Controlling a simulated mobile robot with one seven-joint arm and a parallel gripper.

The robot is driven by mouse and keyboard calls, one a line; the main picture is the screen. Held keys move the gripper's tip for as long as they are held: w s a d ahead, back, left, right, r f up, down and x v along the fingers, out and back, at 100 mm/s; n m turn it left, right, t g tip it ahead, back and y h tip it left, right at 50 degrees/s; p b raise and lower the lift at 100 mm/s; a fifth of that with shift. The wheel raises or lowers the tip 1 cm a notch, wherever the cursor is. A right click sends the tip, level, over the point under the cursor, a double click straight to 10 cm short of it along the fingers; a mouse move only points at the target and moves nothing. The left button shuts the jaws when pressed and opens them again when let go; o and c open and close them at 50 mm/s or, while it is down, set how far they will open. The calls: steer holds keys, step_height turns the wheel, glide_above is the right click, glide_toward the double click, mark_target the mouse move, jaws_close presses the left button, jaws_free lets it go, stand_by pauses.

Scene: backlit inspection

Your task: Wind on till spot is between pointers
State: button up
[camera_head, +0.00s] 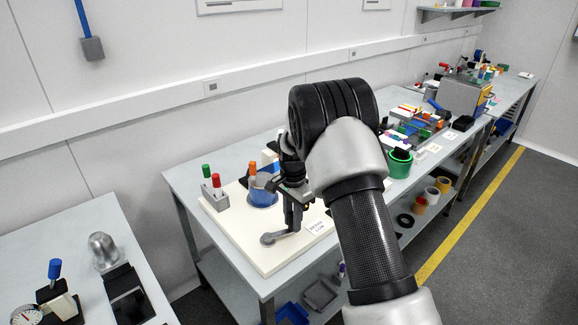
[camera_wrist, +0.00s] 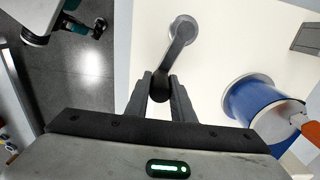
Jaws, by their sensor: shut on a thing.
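A grey crank (camera_head: 274,238) sits at the front of a white board (camera_head: 240,238) on the bench. In the wrist view the crank arm (camera_wrist: 180,45) runs from its round hub at the top down to a dark knob (camera_wrist: 160,93). My gripper (camera_wrist: 160,82) is shut on that knob, one finger on each side. In the head view my gripper (camera_head: 293,212) stands over the crank, pointing down. A blue drum (camera_head: 262,194) stands behind the crank; it shows at right in the wrist view (camera_wrist: 250,103), with an orange piece (camera_wrist: 301,119) beside it. I cannot make out the spot or pointers.
A grey holder (camera_head: 215,198) with red- and green-topped pens stands at the board's left. A printed label (camera_head: 317,227) lies right of the crank. A green tub (camera_head: 399,164) and several small parts lie farther right. My arm hides part of the bench.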

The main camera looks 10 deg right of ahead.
steer(key=shift+a+r, duration=0.1)
steer(key=shift+r, duration=0.05)
steer(key=shift+s, duration=0.65)
steer(key=shift+s, duration=0.65)
steer(key=shift+s, duration=0.75)
steer(key=shift+a, duration=0.15)
